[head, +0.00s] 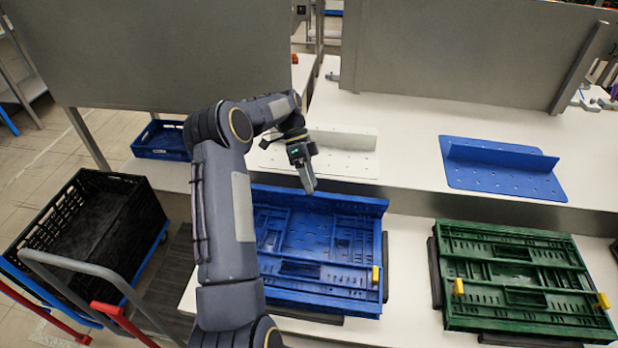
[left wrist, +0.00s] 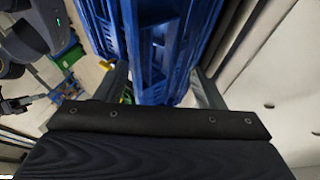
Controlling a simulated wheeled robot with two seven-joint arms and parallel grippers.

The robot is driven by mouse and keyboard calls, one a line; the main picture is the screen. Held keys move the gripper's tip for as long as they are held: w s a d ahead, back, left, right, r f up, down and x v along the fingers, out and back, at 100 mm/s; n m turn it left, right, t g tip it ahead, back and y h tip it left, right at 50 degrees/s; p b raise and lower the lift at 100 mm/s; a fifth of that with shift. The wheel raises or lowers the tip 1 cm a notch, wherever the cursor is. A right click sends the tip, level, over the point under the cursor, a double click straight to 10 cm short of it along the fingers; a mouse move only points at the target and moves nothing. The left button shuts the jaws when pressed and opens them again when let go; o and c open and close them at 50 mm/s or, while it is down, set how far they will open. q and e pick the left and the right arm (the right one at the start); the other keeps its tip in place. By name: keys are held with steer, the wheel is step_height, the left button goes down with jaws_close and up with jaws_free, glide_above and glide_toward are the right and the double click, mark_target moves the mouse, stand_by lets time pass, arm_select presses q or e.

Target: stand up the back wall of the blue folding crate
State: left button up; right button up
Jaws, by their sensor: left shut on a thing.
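The blue folding crate (head: 372,288) lies on the white counter in the middle of the head view. Its other panels look folded flat inside. Its back wall (head: 345,201) shows as a raised blue strip along the far edge; its exact tilt is hard to tell. My left gripper (head: 308,184) is at the top edge of this back wall, left of its middle. In the left wrist view the gripper (left wrist: 160,90) is shut on the blue wall (left wrist: 160,50), with a finger on each side. My forearm hides the crate's left side. My right gripper is not in view.
A folded green crate (head: 520,290) lies to the right. A white bent plate (head: 335,160) and a blue bent plate (head: 500,170) are on the shelf behind. Grey panels (head: 470,50) stand behind. A black crate (head: 85,225) sits on a cart at left.

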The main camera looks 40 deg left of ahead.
arm_select(q)
steer(key=shift+w+a+r+p, duration=0.1)
steer(key=shift+w+a+p, duration=0.45)
steer(key=shift+a+p, duration=0.15)
steer(key=shift+c, duration=0.2)
steer(key=shift+w+a+r+p, duration=0.25)
steer(key=shift+w+a+p, duration=0.2)
steer(key=shift+a+p, duration=0.15)
steer(key=shift+w+a+r+p, duration=0.2)
steer(key=shift+w+a+p, duration=0.25)
steer(key=shift+a+p, duration=0.15)
steer(key=shift+w+a+r+p, duration=0.2)
steer(key=shift+a+p, duration=0.15)
steer(key=shift+a, duration=0.05)
steer(key=shift+w+a+r+p, duration=0.15)
steer(key=shift+w+a+p, duration=0.05)
steer(key=shift+a+p, duration=0.15)
steer(key=shift+w+a+r+p, duration=0.25)
steer(key=shift+w+a+p, duration=0.15)
steer(key=shift+p, duration=0.25)
steer(key=shift+w+a+r+p, duration=0.15)
steer(key=shift+w+r+p, duration=0.1)
steer(key=shift+p, duration=0.35)
steer(key=shift+w+a+r+p, duration=0.2)
steer(key=shift+a+p, duration=0.1)
steer(key=shift+p, duration=0.35)
steer(key=shift+f, duration=0.1)
